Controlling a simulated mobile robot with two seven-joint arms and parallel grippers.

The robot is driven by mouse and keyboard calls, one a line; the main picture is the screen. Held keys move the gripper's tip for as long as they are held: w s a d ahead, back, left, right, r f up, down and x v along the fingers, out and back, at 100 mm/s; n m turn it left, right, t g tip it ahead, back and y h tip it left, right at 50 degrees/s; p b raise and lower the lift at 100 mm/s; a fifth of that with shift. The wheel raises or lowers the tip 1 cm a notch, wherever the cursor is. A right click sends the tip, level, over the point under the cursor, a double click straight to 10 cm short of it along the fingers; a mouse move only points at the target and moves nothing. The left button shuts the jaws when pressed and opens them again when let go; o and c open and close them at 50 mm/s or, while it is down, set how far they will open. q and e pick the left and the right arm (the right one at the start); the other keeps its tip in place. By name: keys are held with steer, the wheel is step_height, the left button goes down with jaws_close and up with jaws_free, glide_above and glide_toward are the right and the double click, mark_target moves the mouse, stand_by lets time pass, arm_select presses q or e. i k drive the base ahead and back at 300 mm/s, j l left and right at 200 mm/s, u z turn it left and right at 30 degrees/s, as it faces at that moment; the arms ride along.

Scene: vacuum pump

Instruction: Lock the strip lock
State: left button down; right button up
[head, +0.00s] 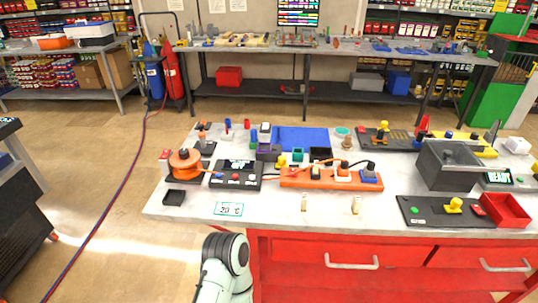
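An orange power strip (312,180) lies near the middle of the workbench. Neither of my grippers shows in the head view. One of my arm links, pale with dark bands, rises at the bottom, left of centre, in front of the bench, away from the strip.
The grey bench top (275,208) has red drawers (330,250) below. Left of the strip are an orange reel (185,162) and black control box (235,175). Right are a dark grey box (447,166), black panel (430,211) and red bin (506,211).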

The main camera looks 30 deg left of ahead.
mark_target(281, 159)
steer(key=u, duration=1.1)
